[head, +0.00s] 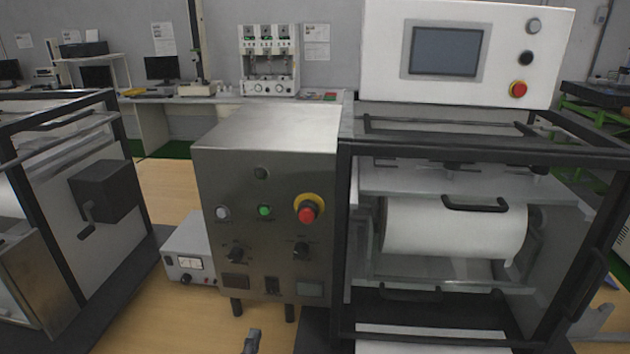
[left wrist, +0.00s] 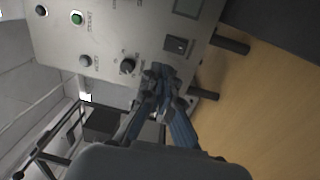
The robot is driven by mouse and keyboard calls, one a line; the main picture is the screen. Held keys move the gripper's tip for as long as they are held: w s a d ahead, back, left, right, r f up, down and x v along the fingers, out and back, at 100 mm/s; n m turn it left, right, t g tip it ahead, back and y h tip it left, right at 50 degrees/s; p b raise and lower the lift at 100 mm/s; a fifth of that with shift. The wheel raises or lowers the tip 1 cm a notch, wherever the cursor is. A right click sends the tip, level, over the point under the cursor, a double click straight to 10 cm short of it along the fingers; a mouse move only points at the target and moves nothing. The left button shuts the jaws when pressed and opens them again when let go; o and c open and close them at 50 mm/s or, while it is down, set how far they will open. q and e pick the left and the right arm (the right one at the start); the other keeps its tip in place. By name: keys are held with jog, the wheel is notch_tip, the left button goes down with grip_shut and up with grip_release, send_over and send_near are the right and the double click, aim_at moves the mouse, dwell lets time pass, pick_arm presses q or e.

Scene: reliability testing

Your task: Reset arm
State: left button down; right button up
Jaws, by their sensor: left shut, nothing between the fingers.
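My left gripper (head: 252,341) shows at the bottom edge of the head view, in front of the steel control box and low. Only its tip is in that picture. In the left wrist view its two fingers (left wrist: 158,80) are together and hold nothing. They point towards the face of the control box (left wrist: 110,45), near a black knob (left wrist: 128,66). I cannot tell whether they touch it. In the head view the control box (head: 265,150) has a red emergency button (head: 307,212), a green button (head: 264,211) and knobs. My right gripper is not in view.
A black-framed machine with a white roll (head: 455,232) stands right of the box, under a panel with a screen (head: 445,50). A small meter unit (head: 188,252) stands left of the box. Another framed machine (head: 60,200) is at the far left.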

pick_arm(q)
jog(key=s+a+f+m+g, duration=0.2)
jog(key=s+f+m+g, duration=0.3)
jog(key=s+m+g, duration=0.5)
jog(key=s+a+f+m+g, duration=0.3)
jog(key=s+f+m+g, duration=0.2)
jog(key=s+m, duration=0.6)
jog(key=s+f+n+g, duration=0.2)
jog(key=s+f, duration=0.1)
jog(key=f, duration=2.2)
jog(key=s+a+f+g+y, duration=0.1)
jog(key=s+a+f, duration=0.1)
jog(key=s+f, duration=1.5)
jog(key=shift+s+a+f, duration=0.2)
jog(key=shift+a, duration=0.15)
